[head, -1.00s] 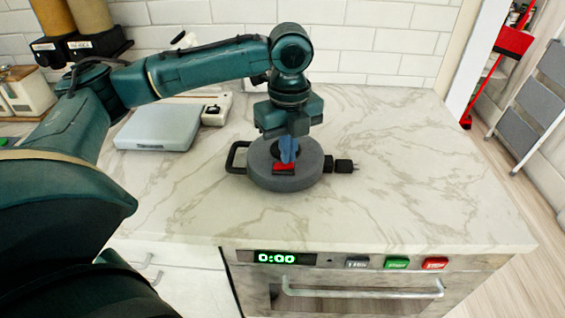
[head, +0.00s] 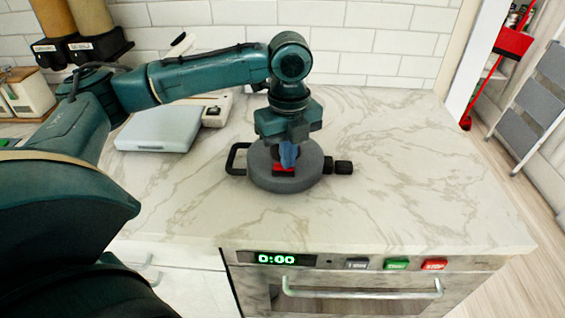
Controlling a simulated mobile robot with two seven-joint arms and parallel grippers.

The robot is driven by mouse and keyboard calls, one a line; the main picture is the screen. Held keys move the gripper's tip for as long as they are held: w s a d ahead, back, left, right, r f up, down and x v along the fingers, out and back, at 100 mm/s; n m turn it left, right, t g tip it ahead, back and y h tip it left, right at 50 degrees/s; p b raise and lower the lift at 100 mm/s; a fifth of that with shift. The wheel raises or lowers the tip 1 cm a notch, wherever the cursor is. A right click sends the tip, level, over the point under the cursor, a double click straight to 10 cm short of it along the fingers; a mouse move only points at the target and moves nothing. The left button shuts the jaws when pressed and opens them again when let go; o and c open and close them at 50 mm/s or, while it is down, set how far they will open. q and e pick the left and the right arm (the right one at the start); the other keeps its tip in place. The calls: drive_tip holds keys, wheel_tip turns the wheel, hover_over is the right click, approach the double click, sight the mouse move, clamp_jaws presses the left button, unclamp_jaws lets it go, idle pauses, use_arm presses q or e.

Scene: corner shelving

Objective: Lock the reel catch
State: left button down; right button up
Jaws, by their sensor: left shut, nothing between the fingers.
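The reel (head: 287,184) is a round grey drum lying flat on the marble counter. A black loop handle (head: 233,159) sticks out at its left and a black plug (head: 343,167) at its right. The red catch (head: 283,170) shows on the front part of the reel's top, partly hidden by my fingers. My left gripper (head: 288,163) points down over the reel, its blue fingers shut with nothing between them. The fingertips are at the red catch; I cannot tell whether they touch it. My right gripper is not in view.
A pale blue-grey flat scale (head: 158,128) lies left of the reel, with a beige device (head: 215,110) behind it. An oven (head: 340,287) with buttons is below the counter's front edge. The marble counter (head: 420,170) right of the reel is clear.

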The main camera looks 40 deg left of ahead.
use_arm(q)
drive_tip(key=shift+r+p, duration=0.55)
drive_tip(key=shift+r, duration=0.15)
drive_tip(key=shift+r+p, duration=0.7)
drive_tip(key=shift+p, duration=0.3)
drive_tip(key=shift+r+p, duration=0.65)
drive_tip(key=shift+p, duration=0.25)
drive_tip(key=shift+r+p, duration=0.65)
drive_tip(key=shift+p, duration=0.2)
drive_tip(key=shift+r+p, duration=0.7)
drive_tip(key=shift+p, duration=0.2)
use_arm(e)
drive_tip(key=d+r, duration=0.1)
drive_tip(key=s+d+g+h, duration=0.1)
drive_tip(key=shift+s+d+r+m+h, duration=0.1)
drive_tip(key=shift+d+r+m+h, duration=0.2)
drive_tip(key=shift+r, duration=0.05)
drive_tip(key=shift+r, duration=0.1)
